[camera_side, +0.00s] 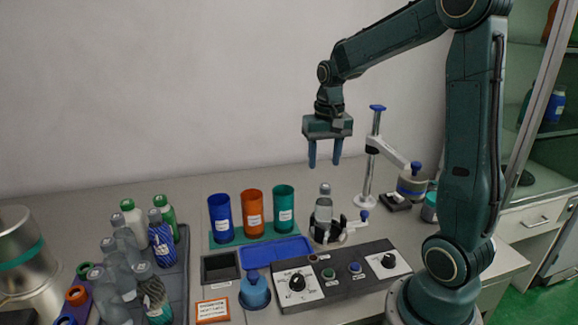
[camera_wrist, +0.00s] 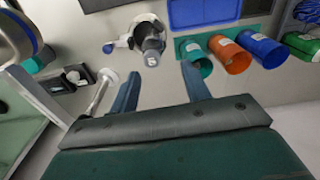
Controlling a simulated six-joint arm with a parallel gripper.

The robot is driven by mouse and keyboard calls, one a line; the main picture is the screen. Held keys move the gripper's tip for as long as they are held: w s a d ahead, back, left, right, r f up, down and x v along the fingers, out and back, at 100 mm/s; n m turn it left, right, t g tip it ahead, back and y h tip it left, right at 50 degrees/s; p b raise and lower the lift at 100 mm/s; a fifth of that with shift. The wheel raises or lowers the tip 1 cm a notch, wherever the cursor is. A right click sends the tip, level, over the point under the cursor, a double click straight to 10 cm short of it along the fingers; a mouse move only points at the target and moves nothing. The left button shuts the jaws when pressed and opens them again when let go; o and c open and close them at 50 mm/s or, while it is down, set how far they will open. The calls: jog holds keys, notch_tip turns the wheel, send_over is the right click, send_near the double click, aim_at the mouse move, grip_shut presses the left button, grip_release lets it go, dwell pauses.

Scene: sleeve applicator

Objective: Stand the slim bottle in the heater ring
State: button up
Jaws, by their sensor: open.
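A slim clear-grey bottle with a pale band (camera_side: 324,204) stands upright in the black heater ring (camera_side: 322,232), right of the coloured cups in the side view. In the wrist view the bottle (camera_wrist: 151,47) shows from above, with the ring's white clamp and dark jaws (camera_wrist: 135,36) around it. My gripper (camera_side: 325,165) is open and empty, with its fingers pointing down. It is well above the bottle and apart from it. In the wrist view my gripper's two fingers (camera_wrist: 160,85) are spread, with nothing between them. The bottle's base is hidden by the ring.
Blue, orange and teal cups (camera_side: 252,213) stand left of the ring. A control panel (camera_side: 340,275) lies in front. A white post with a side arm (camera_side: 368,170) rises at right. A dark tray (camera_side: 182,265) at left holds several bottles. The air around my gripper is clear.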

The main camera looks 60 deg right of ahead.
aim_at(325, 185)
jog(key=shift+w+d+f+m+g, duration=0.15)
jog(key=shift+d+f+m, duration=0.1)
jog(key=shift+d+f, duration=0.4)
jog(key=shift+w+d+f+m+g, duration=0.2)
jog(key=shift+d+f, duration=0.25)
jog(key=shift+d, duration=0.4)
jog(key=shift+s+f, duration=0.1)
jog(key=shift+f, duration=0.1)
jog(key=shift+f, duration=4.3)
jog(key=c, duration=0.7)
jog(key=shift+c, duration=0.2)
jog(key=shift+r, duration=3.8)
